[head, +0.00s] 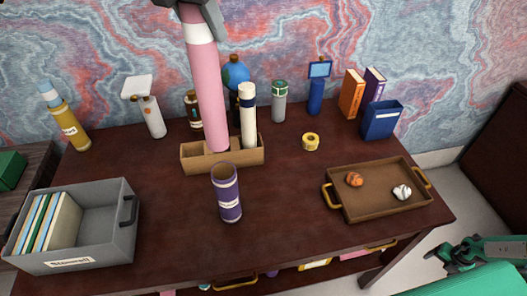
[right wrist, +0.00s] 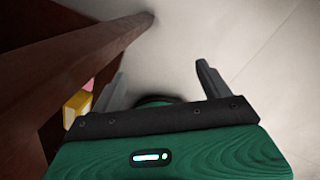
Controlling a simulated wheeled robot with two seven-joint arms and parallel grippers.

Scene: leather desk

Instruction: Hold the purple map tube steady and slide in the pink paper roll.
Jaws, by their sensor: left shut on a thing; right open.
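The purple map tube (head: 229,198) stands upright on the desk in the head view, its open top facing up. Neither gripper touches it. The long pink paper roll (head: 207,90), with a white band near its top, is nearly upright behind the tube. My left gripper (head: 192,6) is shut on its upper end, partly cut off by the top edge. The roll's lower end is at the wooden holder; I cannot tell whether it is inside or just above. My right gripper (head: 440,259) is open and empty, off the desk's right front; it also shows in the right wrist view (right wrist: 160,82).
The wooden holder (head: 240,158) also holds a white and navy roll (head: 248,118). A grey bin (head: 110,228) of folders is at left. A brown tray (head: 375,205) with two balls is at right. Yellow tape (head: 311,142) lies between. Desk around the tube is clear.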

